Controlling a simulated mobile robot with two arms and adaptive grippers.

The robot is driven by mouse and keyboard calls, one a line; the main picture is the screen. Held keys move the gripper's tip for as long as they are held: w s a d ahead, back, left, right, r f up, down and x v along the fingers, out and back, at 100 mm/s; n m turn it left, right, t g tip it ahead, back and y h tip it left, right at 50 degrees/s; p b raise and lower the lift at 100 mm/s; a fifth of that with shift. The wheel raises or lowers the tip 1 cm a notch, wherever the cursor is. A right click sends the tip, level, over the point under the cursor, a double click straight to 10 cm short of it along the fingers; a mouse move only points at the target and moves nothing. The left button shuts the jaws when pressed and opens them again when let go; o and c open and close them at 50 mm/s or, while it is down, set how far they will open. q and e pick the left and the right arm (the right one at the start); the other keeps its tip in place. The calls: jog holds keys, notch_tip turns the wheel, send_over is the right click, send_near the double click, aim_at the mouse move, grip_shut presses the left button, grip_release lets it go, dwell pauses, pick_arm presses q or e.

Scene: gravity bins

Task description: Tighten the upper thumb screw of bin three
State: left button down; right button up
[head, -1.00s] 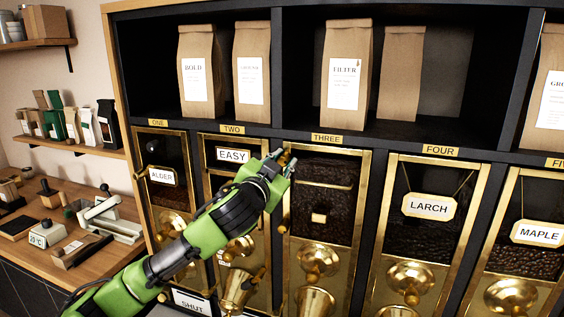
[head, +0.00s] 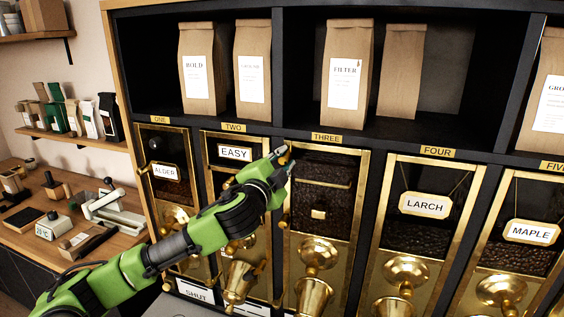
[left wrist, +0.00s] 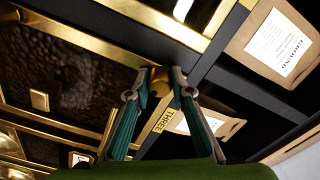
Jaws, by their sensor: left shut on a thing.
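Bin three (head: 325,195) has a brass frame around a window of dark beans, below its THREE label (head: 326,138). My left gripper (head: 284,160) is at the upper left corner of this frame. In the left wrist view, my left gripper's two green fingers (left wrist: 160,88) are shut on the brass upper thumb screw (left wrist: 160,76), one finger on each side. The fingers hide most of the screw in the head view. The THREE label (left wrist: 167,121) also shows beside the fingers. My right gripper is not in view.
Bin four, with a LARCH plate (head: 424,204), is to the right. Paper bags (head: 347,80) stand on the shelf above. Brass knobs and spouts (head: 313,290) stick out below.

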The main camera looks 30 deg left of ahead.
aim_at(282, 161)
pick_arm(q)
jog(key=c, duration=2)
grip_release()
jog(key=shift+r, duration=0.1)
jog(key=shift+o, duration=0.2)
jog(key=shift+w, duration=0.15)
jog(key=shift+b+v, duration=0.5)
jog(key=shift+v, duration=2.05)
jog(key=shift+a, duration=0.1)
